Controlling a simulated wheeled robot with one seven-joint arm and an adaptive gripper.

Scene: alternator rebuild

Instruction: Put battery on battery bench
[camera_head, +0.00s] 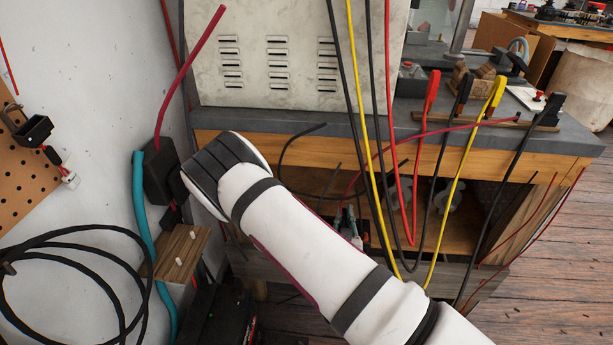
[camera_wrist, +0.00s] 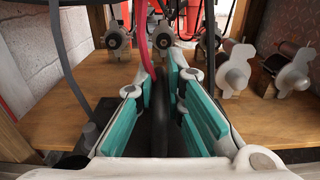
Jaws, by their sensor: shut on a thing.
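In the wrist view, my gripper (camera_wrist: 160,112) has its teal-padded fingers closed around a dark, narrow thing (camera_wrist: 158,138). Most of this thing is hidden by the fingers and the gripper body, so I cannot tell whether it is part of the battery. In the head view, my white arm reaches to the left in front of the bench, and I cannot clearly make out the fingers. A black box with red marks (camera_head: 213,318) shows partly at the bottom edge; it may be a battery. The bench (camera_head: 560,140) has a grey top and wooden frame.
A pale vented cabinet (camera_head: 290,50) stands on the bench. Red, black and yellow cables (camera_head: 367,150) hang down its front. A wooden shelf (camera_wrist: 70,110) holds several metal parts (camera_wrist: 236,72). A pegboard (camera_head: 22,170) and coiled black cable (camera_head: 65,240) are at left. Floor at right (camera_head: 560,270) is clear.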

